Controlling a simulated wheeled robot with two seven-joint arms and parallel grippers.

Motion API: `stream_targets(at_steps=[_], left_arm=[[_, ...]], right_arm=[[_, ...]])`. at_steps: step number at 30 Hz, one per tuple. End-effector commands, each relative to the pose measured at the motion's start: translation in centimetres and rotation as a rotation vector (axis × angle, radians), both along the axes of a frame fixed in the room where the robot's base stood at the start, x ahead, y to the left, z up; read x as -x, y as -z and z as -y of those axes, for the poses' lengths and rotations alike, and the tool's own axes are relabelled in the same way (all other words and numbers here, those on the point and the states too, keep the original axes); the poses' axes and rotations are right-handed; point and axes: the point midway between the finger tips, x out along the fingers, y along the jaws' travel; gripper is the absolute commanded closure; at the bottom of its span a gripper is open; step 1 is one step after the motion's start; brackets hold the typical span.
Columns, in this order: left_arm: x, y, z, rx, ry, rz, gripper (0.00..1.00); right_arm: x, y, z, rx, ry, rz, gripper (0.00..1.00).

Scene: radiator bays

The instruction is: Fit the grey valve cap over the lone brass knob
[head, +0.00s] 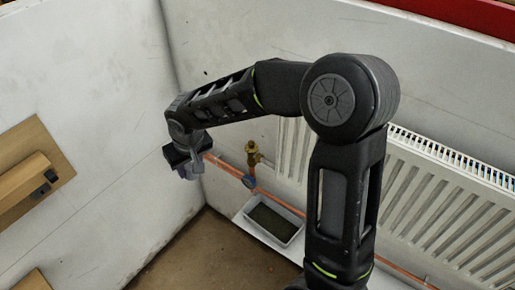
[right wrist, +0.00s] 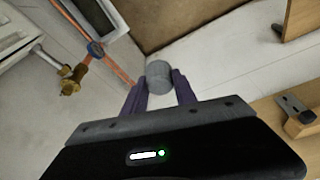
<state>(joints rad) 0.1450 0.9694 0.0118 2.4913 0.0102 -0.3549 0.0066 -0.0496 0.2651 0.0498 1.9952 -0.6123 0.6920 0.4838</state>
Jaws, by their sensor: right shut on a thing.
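My right gripper (head: 188,171) hangs near the wall corner in the head view, to the left of the brass valve. In the right wrist view its purple fingers (right wrist: 160,98) are shut on the grey valve cap (right wrist: 158,72), a short grey cylinder held at the fingertips. The brass knob (head: 253,148) tops a brass fitting on the pipe in the head view. In the right wrist view the brass fitting (right wrist: 72,80) lies to the left of the cap, apart from it. My left gripper is in neither view.
White radiators (head: 440,205) line the right wall. A copper pipe (head: 278,201) with a blue-handled valve (head: 249,181) runs below the brass fitting. A grey tray (head: 271,220) sits beneath the pipe. A wooden board with a dark fitting (head: 35,175) is on the left wall.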

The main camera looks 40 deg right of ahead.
Motion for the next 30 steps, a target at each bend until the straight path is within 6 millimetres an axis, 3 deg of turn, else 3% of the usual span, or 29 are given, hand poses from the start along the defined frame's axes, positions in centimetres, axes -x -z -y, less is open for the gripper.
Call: stream_targets(at_steps=[14,17,24,30], left_arm=[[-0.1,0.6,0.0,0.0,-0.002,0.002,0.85],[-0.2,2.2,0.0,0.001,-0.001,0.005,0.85],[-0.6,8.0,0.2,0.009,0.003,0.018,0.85],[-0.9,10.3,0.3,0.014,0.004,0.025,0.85]], right_arm=[[-0.2,0.3,0.4,0.002,0.025,0.0,1.0],[-0.7,0.9,1.9,0.004,0.109,-0.002,1.0],[-1.5,1.4,8.5,0.006,0.521,-0.004,1.0],[-1.0,0.4,12.3,-0.003,0.786,0.0,1.0]])
